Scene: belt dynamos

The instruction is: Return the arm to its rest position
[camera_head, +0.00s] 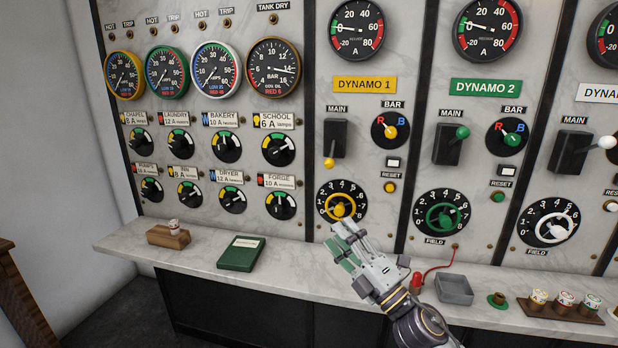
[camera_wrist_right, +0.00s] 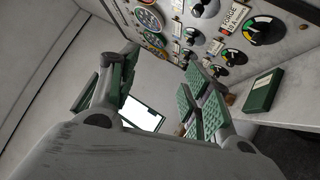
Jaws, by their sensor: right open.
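My right gripper (camera_head: 347,240) is in front of the panel, just below the yellow field handwheel (camera_head: 341,207) of Dynamo 1. Whether it touches the wheel cannot be told from the head view. In the right wrist view its two green-padded fingers (camera_wrist_right: 160,105) stand apart with nothing between them. My right arm (camera_head: 415,322) comes up from the bottom of the head view. My left gripper shows in neither view.
A marble ledge (camera_head: 310,277) runs below the panel. On it are a green book (camera_head: 241,253), a wooden block (camera_head: 168,236), a grey tray (camera_head: 454,289), a red-handled item with a cable (camera_head: 416,282), a small green-and-brass piece (camera_head: 497,299) and a wooden rack (camera_head: 560,311) with labelled pieces.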

